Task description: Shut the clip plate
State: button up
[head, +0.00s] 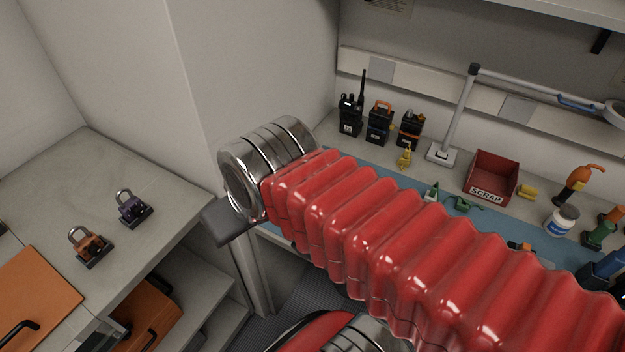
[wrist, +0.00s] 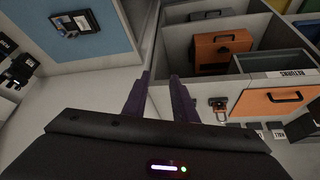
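I cannot pick out the clip plate with certainty in either view. In the wrist view a small dark framed plate with a pale label (wrist: 75,23) lies on a blue mat (wrist: 112,42) at upper left; its details are too small to read. My gripper (wrist: 160,76) shows there as two dark fingers standing apart, with nothing between them. In the head view my red bellows arm reaches to the upper left, and only a dark grey part of the gripper end shows past the metal wrist. The fingertips are hidden there.
Radios (head: 350,116), a red SCRAP bin (head: 491,178), a lamp stand (head: 442,153) and a white tub (head: 562,221) stand on the back bench.

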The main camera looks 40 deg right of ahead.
dwell(0.3)
jog(key=w+d+f+m+g, duration=0.1)
jog(key=w+d+m, duration=0.1)
jog(key=d+m, duration=0.3)
jog(key=w+d+f+m+g, duration=0.1)
jog(key=d+m, duration=0.4)
jog(key=d, duration=0.9)
jog(key=w+d+f+m+g, duration=0.1)
jog(key=w+d+f+m, duration=0.2)
jog(key=d, duration=0.6)
jog(key=shift+w+d+m+y, duration=0.2)
jog(key=shift+w+m+y, duration=0.15)
jog(key=shift+m, duration=0.65)
jog(key=shift+w+f, duration=0.1)
jog(key=x, duration=1.3)
jog(key=shift+f, duration=0.35)
jog(key=shift+s, duration=0.2)
jog(key=shift+c, duration=0.3)
grip_shut()
